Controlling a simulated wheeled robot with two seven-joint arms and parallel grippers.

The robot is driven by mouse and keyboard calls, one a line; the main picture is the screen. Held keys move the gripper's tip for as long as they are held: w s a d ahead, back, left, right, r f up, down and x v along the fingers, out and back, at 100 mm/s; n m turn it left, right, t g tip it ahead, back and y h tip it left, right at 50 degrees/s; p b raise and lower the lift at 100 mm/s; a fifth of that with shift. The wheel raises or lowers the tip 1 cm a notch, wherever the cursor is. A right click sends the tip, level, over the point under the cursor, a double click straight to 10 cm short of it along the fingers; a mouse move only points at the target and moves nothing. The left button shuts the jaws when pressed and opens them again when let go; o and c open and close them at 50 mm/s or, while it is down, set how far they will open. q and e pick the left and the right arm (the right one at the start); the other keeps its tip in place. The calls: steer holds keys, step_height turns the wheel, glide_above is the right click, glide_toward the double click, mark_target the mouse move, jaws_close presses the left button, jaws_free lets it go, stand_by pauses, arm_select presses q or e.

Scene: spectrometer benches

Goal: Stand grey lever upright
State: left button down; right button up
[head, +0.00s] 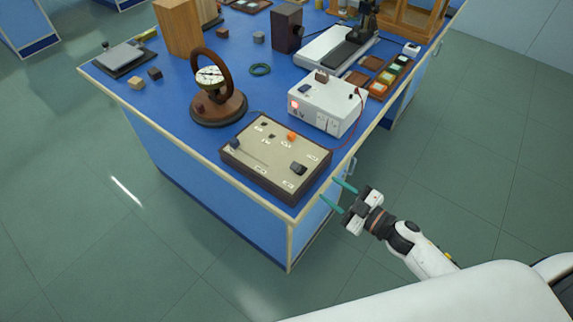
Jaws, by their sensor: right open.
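A beige control panel (262,160) in a dark frame lies at the near corner of the blue bench. It carries a dark blue knob (234,144), an orange knob (291,136), a dark grey block-like control (298,168) and some small dark fittings. Which of these is the grey lever, and how it is tilted, is too small to tell. My right gripper (334,194) is open and empty, with its green fingertips just right of the bench's near corner, apart from the panel. My left gripper is out of view.
A white instrument box (327,105) with a red display stands behind the panel on the right. A round dial gauge on a brown stand (218,108) stands behind it on the left. Several small blocks and instruments fill the back. Floor (440,180) right of the bench is clear.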

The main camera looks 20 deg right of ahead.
steer(key=n+y, duration=0.2)
glide_toward(299, 169)
steer(key=w, duration=0.1)
steer(key=p+x, duration=0.2)
steer(key=x, duration=1)
steer(key=shift+s+a, duration=0.1)
steer(key=shift+a, duration=0.2)
steer(key=shift+c, duration=0.5)
